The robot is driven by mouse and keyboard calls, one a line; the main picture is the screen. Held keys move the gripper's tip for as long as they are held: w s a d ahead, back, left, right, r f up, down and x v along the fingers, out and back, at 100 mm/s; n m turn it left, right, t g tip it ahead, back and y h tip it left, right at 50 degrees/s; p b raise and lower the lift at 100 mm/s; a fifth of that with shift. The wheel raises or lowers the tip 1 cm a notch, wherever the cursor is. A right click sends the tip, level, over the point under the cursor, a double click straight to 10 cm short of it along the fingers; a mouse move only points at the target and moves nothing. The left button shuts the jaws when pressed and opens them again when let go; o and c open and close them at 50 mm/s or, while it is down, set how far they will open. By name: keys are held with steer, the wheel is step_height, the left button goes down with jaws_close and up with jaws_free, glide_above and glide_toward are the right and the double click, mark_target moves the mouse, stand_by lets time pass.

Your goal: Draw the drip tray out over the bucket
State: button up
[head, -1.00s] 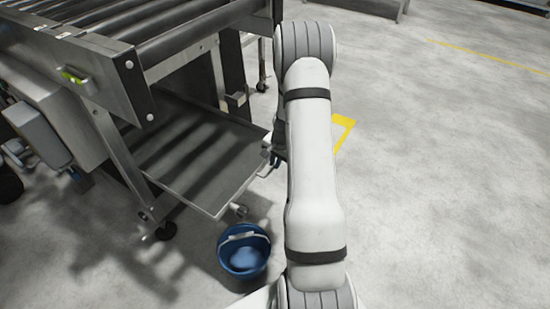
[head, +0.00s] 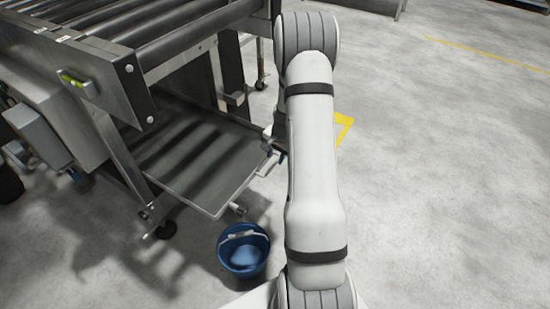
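The drip tray (head: 197,165) is a flat grey metal tray under the roller conveyor. It sticks out past the frame towards the right. A small spout (head: 238,209) sits at its near corner. The blue bucket (head: 244,250) stands on the floor just in front of that corner, with its handle across the top and something pale blue inside. My gripper (head: 273,152) is at the tray's right edge, mostly hidden behind my arm. I cannot tell whether its fingers are shut on the edge or apart from it.
The roller conveyor (head: 150,38) stands above the tray on metal legs. A leg with a black foot (head: 166,230) stands left of the bucket. A yellow floor marking (head: 343,129) lies right of my arm. The concrete floor (head: 450,180) on the right is clear.

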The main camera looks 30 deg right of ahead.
steer(key=r, duration=0.2)
steer(key=r+p, duration=0.1)
steer(key=r, duration=0.1)
steer(key=shift+s+d, duration=0.15)
steer(key=shift+s, duration=0.2)
steer(key=s+a+r+n+p, duration=0.2)
steer(key=a+r+p, duration=0.2)
steer(key=r, duration=0.6)
steer(key=s+a+r+n+p, duration=0.2)
steer(key=a+r+p, duration=0.25)
steer(key=r, duration=0.55)
steer(key=s+a+r+n+p, duration=0.2)
steer(key=a+r+p, duration=0.25)
steer(key=r, duration=0.55)
steer(key=s+a+r+n+p, duration=0.3)
steer(key=s+r+p, duration=0.3)
steer(key=s+r, duration=0.3)
steer(key=s+a+r+n+h+p, duration=0.1)
steer(key=s+a+r+n+p, duration=0.2)
steer(key=r, duration=1)
steer(key=s+a+p, duration=0.2)
steer(key=s+p, duration=0.2)
steer(key=s, duration=0.2)
steer(key=shift+t, duration=0.3)
steer(key=shift+s, duration=0.1)
